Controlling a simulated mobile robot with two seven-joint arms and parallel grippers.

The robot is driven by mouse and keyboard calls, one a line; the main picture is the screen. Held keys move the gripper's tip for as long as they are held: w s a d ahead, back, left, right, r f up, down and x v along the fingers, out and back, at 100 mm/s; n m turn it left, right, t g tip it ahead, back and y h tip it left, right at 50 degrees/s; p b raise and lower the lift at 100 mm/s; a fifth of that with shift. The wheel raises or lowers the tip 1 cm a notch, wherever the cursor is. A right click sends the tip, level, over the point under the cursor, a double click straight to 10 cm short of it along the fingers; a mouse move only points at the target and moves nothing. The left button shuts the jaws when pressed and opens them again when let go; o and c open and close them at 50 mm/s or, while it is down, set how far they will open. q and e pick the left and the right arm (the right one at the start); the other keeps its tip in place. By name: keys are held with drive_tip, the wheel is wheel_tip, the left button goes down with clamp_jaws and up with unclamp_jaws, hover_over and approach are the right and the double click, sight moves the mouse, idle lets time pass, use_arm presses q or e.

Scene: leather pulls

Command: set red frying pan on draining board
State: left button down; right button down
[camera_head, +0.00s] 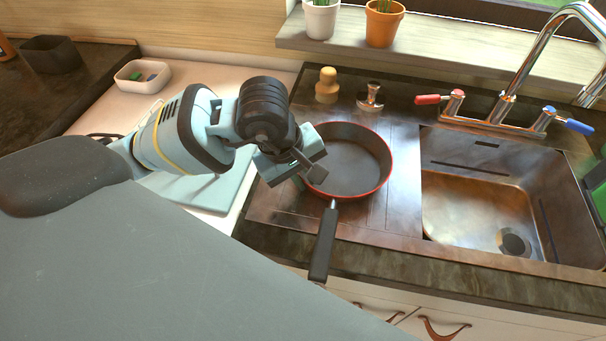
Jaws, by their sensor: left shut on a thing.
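The red frying pan (352,163) has a dark inside, a red rim and a black handle (323,246) pointing toward the front counter edge. It is over the draining board (275,208), left of the sink; I cannot tell whether it rests on the board or is just above it. My left gripper (316,172) is shut on the pan's left rim, with its fingers partly hiding that edge. My right gripper is not in view.
The sink (478,200) with its tap (510,98) lies to the right. A wooden stopper (327,85) and a metal stopper (370,96) stand behind the pan. Potted plants (383,24) stand on the sill. A light blue board (205,188) lies left.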

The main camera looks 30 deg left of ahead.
use_arm(q)
drive_tip(key=shift+f, duration=0.15)
drive_tip(key=c, duration=1.6)
unclamp_jaws()
drive_tip(key=shift+o, duration=0.4)
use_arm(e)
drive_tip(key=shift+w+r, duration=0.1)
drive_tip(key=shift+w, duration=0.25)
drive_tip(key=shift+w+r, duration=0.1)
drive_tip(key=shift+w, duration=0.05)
use_arm(q)
drive_tip(key=shift+r, duration=0.4)
drive_tip(key=v, duration=1.1)
drive_tip(key=shift+r+p, duration=0.3)
drive_tip(key=shift+p, duration=0.1)
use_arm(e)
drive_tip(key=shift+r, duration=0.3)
use_arm(q)
drive_tip(key=shift+s+a, duration=0.1)
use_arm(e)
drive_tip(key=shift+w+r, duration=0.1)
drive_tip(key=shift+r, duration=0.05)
